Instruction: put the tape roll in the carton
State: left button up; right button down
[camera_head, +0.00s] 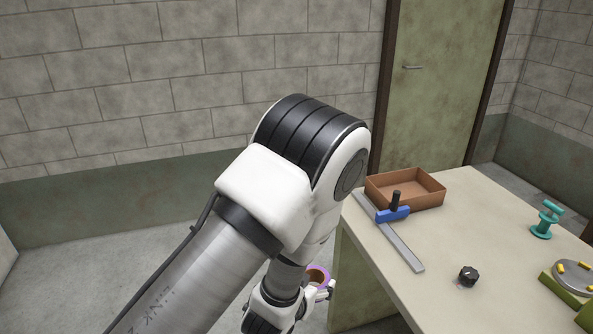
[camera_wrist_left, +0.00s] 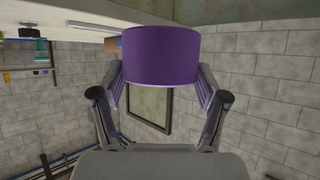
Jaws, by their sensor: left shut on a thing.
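The tape roll (camera_head: 317,273), purple outside with a brown core, is held in my left gripper (camera_head: 318,289), beside the table's near left edge. In the left wrist view the tape roll (camera_wrist_left: 160,55) fills the space between the two fingers of my left gripper (camera_wrist_left: 160,82), which are shut on its sides. The carton (camera_head: 428,202) is an open, shallow brown box at the table's far left corner, apart from the roll. Its inside looks empty. My left arm covers part of the head view. My right gripper does not show.
On the table (camera_head: 480,215), a grey bar clamp with a blue jaw (camera_head: 393,214) lies in front of the carton. A black knob (camera_head: 468,276), a teal spool-like item (camera_head: 546,220) and a round grey dish (camera_head: 573,277) stand farther right.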

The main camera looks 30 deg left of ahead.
aim_at(403, 198)
jog(key=i+j+u, duration=1.05)
jog(key=i+u, duration=0.15)
jog(key=i, duration=0.25)
jog(key=i+u, duration=0.4)
jog(key=i, duration=0.15)
jog(key=i+z, duration=0.3)
jog(key=i, duration=0.15)
jog(key=i+z, duration=0.3)
jog(key=i, duration=0.15)
jog(key=i+j+z, duration=0.15)
jog(key=i+z, duration=0.2)
jog(key=i+j+z, duration=0.3)
jog(key=i, duration=0.2)
jog(key=i+j+z, duration=0.3)
jog(key=i+l+z, duration=0.15)
jog(key=z, duration=0.35)
jog(key=i+z, duration=0.6)
jog(key=z, duration=0.35)
jog(key=i+j+z, duration=0.15)
jog(key=z, duration=0.35)
jog(key=i+j+z, duration=0.25)
jog(key=z, duration=0.2)
jog(key=i+j+z, duration=0.2)
jog(key=z, duration=0.3)
jog(key=j, duration=0.1)
